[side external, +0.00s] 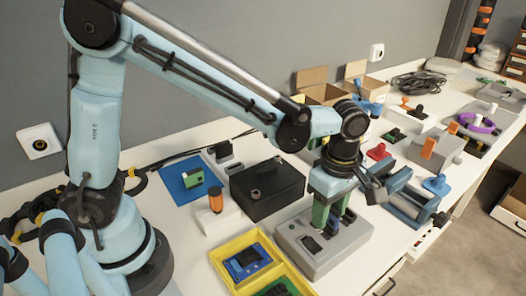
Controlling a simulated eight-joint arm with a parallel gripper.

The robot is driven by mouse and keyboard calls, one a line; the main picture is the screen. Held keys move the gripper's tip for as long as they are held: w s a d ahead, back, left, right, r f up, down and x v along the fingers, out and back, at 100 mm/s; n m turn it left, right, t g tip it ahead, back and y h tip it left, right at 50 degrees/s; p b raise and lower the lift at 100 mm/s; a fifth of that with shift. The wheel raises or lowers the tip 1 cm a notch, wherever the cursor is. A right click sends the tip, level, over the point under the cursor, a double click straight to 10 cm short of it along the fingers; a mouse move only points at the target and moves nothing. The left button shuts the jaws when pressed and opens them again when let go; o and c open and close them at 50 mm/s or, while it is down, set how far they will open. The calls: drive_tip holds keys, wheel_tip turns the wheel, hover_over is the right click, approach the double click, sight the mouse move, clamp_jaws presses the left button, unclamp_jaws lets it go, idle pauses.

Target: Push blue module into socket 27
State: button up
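The grey socket block (352,240) stands on the white table, with dark slots and small modules in its top. My gripper (332,212) points down right over this block. A green piece (319,215) and dark and blue parts show at its fingertips; I cannot tell whether it grips one of them or they sit in the block. A blue module with a dark top (247,260) lies in the yellow tray (217,262) left of the block. Socket numbers are too small to read, so I cannot tell which is socket 27.
A black box (268,185) stands behind the block, and an orange-topped piece (215,200) sits on a white block. A blue-grey vise-like fixture (410,205) is close on the right. Open cartons (325,92) stand along the wall. Small coloured parts crowd the right.

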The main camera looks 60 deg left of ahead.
wheel_tip(320, 180, up, 12)
drive_tip(key=s+a+f+m+t, duration=0.2)
drive_tip(key=s+a+m+t, duration=0.1)
drive_tip(key=a+m, duration=0.4)
drive_tip(key=s+a+f+m+t, duration=0.2)
drive_tip(key=s+a+m+t, duration=0.1)
drive_tip(key=a+m, duration=0.5)
drive_tip(key=m+t, duration=0.1)
drive_tip(key=m, duration=0.2)
drive_tip(key=shift+s+a+f, duration=0.25)
drive_tip(key=shift+s+f, duration=0.05)
drive_tip(key=shift+f, duration=0.1)
drive_tip(key=shift+c, duration=0.4)
